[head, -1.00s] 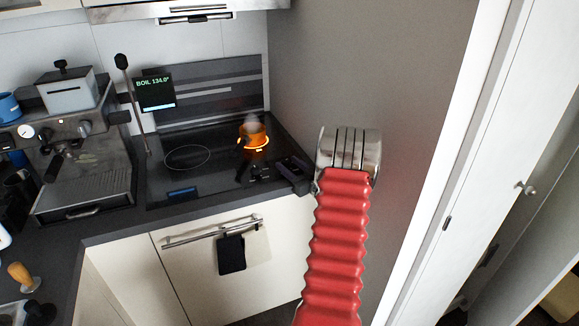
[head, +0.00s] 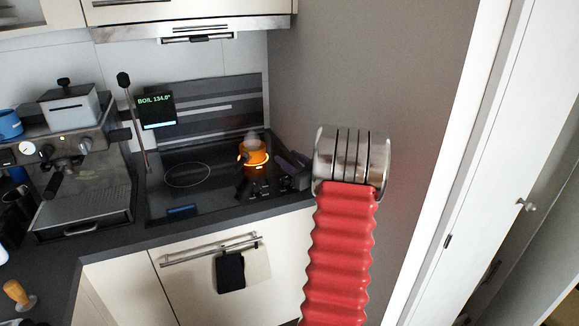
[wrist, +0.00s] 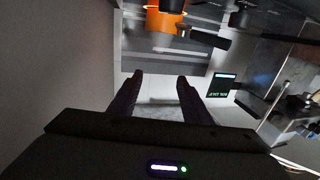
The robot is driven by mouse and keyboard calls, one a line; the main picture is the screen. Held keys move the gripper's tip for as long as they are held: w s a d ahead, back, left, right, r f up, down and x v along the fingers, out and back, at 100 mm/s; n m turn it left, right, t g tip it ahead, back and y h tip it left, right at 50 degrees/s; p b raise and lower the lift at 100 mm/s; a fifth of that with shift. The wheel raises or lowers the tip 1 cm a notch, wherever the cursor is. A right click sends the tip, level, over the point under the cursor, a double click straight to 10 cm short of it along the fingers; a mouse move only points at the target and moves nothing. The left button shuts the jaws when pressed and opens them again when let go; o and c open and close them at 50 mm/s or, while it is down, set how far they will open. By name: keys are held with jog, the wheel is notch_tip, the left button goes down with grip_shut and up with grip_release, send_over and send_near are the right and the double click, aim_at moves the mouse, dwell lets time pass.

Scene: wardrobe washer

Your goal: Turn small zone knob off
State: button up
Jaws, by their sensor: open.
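An orange pot (head: 254,160) with a dark handle sits at the right of the black hob (head: 205,200), steaming, with a glowing ring around it. The pot also shows at the top of the wrist view (wrist: 165,20). Small knobs (head: 284,184) lie along the hob's front right edge; I cannot tell their settings or which serves the small zone. My gripper (wrist: 160,78) is open and empty, its two dark fingers apart. In the head view its dark fingers show beside the hob's right edge, partly hidden behind my arm. No knob is clear between the fingers.
A grey wall stands close on the right. A display (head: 156,110) reading BOIL 134.0° stands behind the hob. An espresso machine (head: 80,175) is at left. A range hood (head: 190,28) hangs above, and a towel rail (head: 210,249) crosses the cabinet front.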

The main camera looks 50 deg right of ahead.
dwell(0.3)
jog(key=w+a+r+g+h, duration=0.1)
jog(key=w+a+r+g, duration=0.1)
jog(key=w+a+r, duration=0.6)
jog(key=s+a+r+g, duration=0.1)
jog(key=a+r+g, duration=0.1)
jog(key=a, duration=0.6)
jog(key=s+a+r+g, duration=0.1)
jog(key=a+r, duration=0.1)
jog(key=a, duration=0.7)
jog(key=s+a+f+n+g+y, duration=0.1)
jog(key=s+a+f+g+y, duration=0.2)
jog(key=s+a, duration=1)
jog(key=s+a+f+n+g+y, duration=0.2)
jog(key=s+a, duration=1.1)
jog(key=a, duration=0.7)
jog(key=shift+a+f+g+y, duration=0.3)
jog(key=shift+f+g+y, duration=0.3)
jog(key=shift+f+g, duration=0.2)
jog(key=shift+c, duration=0.5)
